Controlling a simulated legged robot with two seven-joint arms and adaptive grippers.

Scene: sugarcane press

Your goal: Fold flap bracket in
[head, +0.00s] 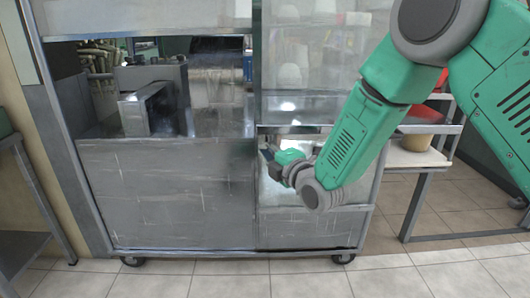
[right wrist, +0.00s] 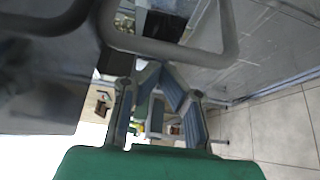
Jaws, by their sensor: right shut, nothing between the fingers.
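My right gripper (head: 266,151) is at the press cabinet (head: 165,195), in front of the opening on its right side. In the right wrist view its fingers (right wrist: 158,72) are together and hold nothing. A grey bent metal bar (right wrist: 178,53), which looks like the flap bracket, crosses the top of that view just beyond the fingertips. I cannot tell whether the fingers touch it. In the head view the bracket cannot be made out clearly near the gripper. My left gripper is not in view.
The cabinet stands on castors (head: 134,261) on a tiled floor (head: 330,285). A metal box-shaped part (head: 150,105) sits in its left opening. A side table (head: 415,158) with a pot (head: 417,141) stands at the right. The floor in front is clear.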

